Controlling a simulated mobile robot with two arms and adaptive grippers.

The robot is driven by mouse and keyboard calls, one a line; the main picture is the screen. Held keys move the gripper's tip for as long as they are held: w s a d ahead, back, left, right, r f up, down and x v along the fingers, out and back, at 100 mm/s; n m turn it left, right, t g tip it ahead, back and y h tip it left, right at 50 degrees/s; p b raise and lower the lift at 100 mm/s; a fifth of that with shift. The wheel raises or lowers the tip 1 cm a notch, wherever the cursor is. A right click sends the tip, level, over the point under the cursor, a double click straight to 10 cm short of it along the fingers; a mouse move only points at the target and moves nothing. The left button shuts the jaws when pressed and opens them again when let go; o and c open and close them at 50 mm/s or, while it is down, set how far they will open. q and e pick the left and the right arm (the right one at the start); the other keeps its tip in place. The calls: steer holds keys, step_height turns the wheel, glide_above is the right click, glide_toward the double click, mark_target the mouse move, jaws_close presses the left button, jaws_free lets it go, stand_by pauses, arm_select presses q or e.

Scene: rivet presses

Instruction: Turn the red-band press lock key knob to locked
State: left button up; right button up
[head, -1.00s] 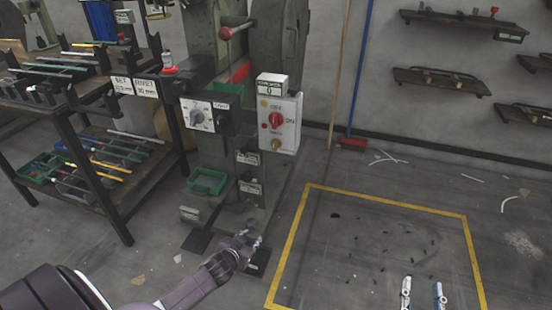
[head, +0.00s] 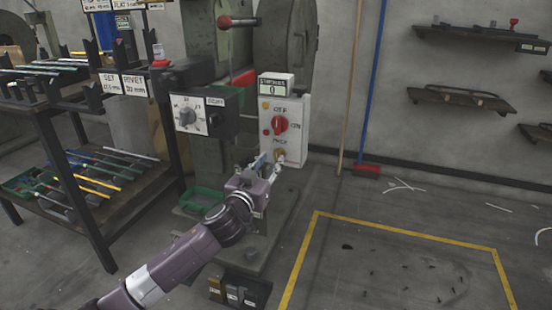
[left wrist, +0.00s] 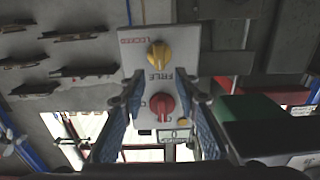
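The red-band press (head: 228,135) stands in the middle of the head view, with a red band (head: 243,78) on it. Its white control box (head: 297,125) carries a red OFF/ON knob (head: 280,125) and, below it, the brass-yellow lock key knob (head: 280,153). In the left wrist view the yellow knob (left wrist: 159,55) appears above the red knob (left wrist: 162,105), with LOCKED and FREE lettering; its exact setting is unclear. My left gripper (head: 269,163) is open and empty, close in front of the box's lower part. Its fingers (left wrist: 160,90) appear apart, below the yellow knob. My right gripper is out of view.
A stroke counter (head: 273,88) reading 0 tops the box. A grey dial box (head: 205,115) and green bin (head: 202,200) sit left of it. A rack (head: 105,215) holding rods stands further left. Yellow-outlined floor (head: 400,270) lies open at right.

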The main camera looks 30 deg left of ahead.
mark_target(276, 154)
arm_select(q)
steer(key=shift+b+x, duration=0.5)
steer(key=shift+x, duration=1.85)
jaws_close()
